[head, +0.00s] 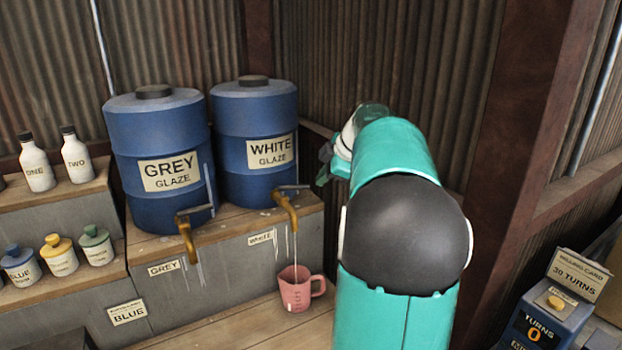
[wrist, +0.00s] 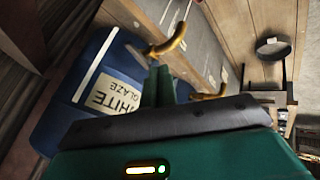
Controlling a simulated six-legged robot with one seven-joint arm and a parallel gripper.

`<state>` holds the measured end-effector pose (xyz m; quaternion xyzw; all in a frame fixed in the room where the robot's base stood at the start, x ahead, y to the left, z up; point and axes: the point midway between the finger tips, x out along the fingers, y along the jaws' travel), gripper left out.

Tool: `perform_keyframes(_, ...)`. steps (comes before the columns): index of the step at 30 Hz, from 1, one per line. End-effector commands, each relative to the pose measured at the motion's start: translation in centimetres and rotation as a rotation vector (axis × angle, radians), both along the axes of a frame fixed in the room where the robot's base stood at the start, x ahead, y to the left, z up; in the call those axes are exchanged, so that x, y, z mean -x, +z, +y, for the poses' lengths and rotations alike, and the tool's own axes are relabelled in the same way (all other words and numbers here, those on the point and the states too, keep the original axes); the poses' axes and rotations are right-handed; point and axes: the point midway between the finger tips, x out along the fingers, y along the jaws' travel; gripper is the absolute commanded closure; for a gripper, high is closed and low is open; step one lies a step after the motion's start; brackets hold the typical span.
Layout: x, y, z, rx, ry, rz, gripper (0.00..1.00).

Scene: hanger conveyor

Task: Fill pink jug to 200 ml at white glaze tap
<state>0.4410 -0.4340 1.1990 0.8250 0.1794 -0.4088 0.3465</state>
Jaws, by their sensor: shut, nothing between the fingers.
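The pink jug (head: 295,292) stands upright on the wooden ledge below the white glaze tap (head: 288,208). A thin pale streak shows between spout and jug; I cannot tell whether it is flowing glaze or a stain. The level inside the jug cannot be read. The tap's lever (head: 294,187) points right, toward my gripper. My gripper (head: 323,172) is beside the white glaze drum (head: 255,140), just right of the lever; touching cannot be told. In the wrist view my gripper's fingers (wrist: 158,86) are together and empty, near the drum's label (wrist: 108,98).
The grey glaze drum (head: 157,160) and its tap (head: 187,235) stand to the left. White bottles (head: 75,157) and small jars (head: 58,255) fill shelves at far left. A turns counter box (head: 545,318) is at lower right. A corrugated wall closes the back.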

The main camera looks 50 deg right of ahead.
Motion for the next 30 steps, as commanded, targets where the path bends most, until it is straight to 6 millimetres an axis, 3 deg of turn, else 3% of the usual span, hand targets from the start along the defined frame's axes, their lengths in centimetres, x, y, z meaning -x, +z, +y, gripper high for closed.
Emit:
perform_keyframes(13,-5.4,-7.1,0.3,-0.002,0.003,0.002,1.00)
perform_keyframes(21,-8.2,-6.7,-1.8,0.000,0.002,0.000,1.00)
perform_keyframes(30,-8.5,-6.6,-2.0,0.000,0.003,0.001,1.00)
